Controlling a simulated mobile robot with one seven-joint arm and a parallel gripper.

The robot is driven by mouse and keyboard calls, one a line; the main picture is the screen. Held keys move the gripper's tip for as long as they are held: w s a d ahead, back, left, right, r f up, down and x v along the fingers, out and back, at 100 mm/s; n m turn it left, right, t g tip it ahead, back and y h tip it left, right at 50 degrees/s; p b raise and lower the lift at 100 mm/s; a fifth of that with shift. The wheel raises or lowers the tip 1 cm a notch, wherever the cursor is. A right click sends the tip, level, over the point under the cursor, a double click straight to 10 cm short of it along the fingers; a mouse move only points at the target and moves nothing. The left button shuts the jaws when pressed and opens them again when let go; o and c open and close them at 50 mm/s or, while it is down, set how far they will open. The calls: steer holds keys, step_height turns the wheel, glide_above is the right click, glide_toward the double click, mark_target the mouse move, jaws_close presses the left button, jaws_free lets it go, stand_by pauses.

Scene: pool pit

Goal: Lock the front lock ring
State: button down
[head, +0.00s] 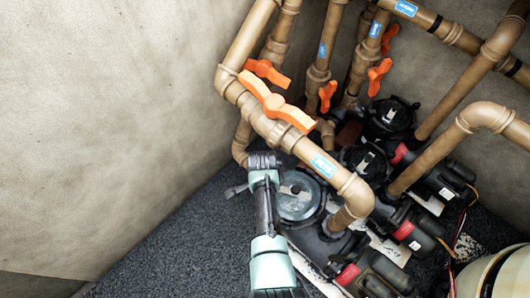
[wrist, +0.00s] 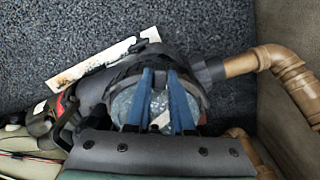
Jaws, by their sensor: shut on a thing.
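The front pump's round, greyish clear lid (head: 298,195) sits below the orange-handled valve in the head view. The black front lock ring (wrist: 203,92) surrounds this lid (wrist: 158,105) in the wrist view. My gripper (wrist: 158,72) has its two blue fingers across the lid. Their tips are close together at the ring's far edge and shut on the ring, though the contact itself is hard to make out. In the head view, my gripper (head: 263,163) is at the lid's left edge, and its fingertips are hidden. I cannot tell the ring's lock marks.
Brown pipes with orange valve handles (head: 275,108) pass close above my gripper. Two more pumps (head: 390,115) stand behind. A concrete wall (head: 100,120) is at left, with open dark gravel (head: 185,245) in front of it. A rounded beige tank (head: 495,275) is at lower right.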

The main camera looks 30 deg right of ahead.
steer(key=shift+w+d+m, duration=0.2)
steer(key=shift+w+m, duration=0.4)
steer(key=shift+m, duration=0.1)
steer(key=shift+w+r, duration=0.1)
steer(key=c, duration=0.8)
jaws_free()
step_height(320, 180, up, 7)
steer(key=p, duration=0.4)
steer(key=shift+r, duration=0.2)
